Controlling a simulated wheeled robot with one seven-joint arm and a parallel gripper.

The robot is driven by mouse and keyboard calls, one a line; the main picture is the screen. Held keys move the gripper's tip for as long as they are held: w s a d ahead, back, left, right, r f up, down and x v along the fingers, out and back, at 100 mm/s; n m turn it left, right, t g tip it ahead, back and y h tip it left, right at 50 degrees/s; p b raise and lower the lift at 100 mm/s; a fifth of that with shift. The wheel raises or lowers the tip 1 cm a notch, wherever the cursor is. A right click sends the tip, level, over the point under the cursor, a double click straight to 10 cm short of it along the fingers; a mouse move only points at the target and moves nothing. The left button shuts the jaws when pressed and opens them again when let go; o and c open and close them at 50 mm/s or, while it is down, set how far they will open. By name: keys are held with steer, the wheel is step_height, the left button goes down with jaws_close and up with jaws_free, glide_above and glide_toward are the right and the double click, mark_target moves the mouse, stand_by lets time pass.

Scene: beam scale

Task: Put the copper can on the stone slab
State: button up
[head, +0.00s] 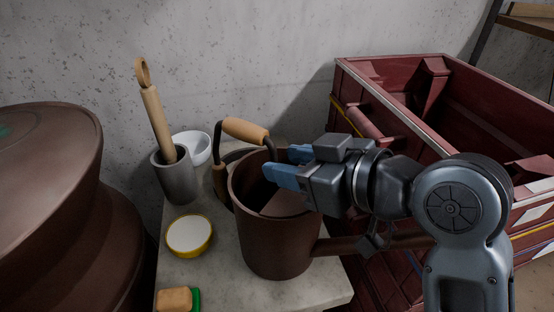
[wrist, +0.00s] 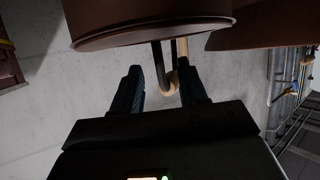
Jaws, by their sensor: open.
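The copper can (head: 268,240) is a dark brown watering can with a spout to the right and a wooden grip on its top handle (head: 245,130). It appears upright over the pale stone slab (head: 215,275); I cannot tell whether its base touches. My gripper (head: 278,160) is open, its blue fingers over the can's mouth, just right of the top handle. In the wrist view the gripper (wrist: 160,80) shows nothing clamped between its fingers. A brown rim, probably the can's (wrist: 150,30), is above them, with a dark loop and pale wood beyond.
On the slab are a grey pot (head: 176,180) with a wooden-handled tool, a white bowl (head: 192,147), a yellow-rimmed dish (head: 189,236) and a sponge (head: 175,300). A large brown urn (head: 60,200) stands left. A red cart (head: 400,80) stands right, close to my arm. A concrete wall is behind.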

steer(key=v, duration=0.8)
steer(key=shift+d, duration=0.15)
